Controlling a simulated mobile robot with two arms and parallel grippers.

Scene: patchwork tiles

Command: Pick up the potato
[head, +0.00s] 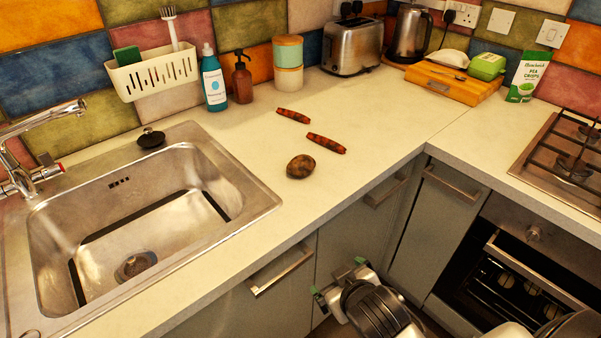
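The potato (301,166) is brown and oval with darker patches. It lies on the pale countertop (250,215), to the right of the sink and a little back from the counter's front edge. My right gripper (338,276) is low at the bottom middle, in front of the cabinets and apart from the potato. Its two green-tipped fingers are spread, with nothing seen between them. My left gripper is not in view.
The steel sink (225,170) is at left. Bottles (213,80), stacked canisters (288,63), a toaster (352,46) and a wooden board (452,85) stand along the back.

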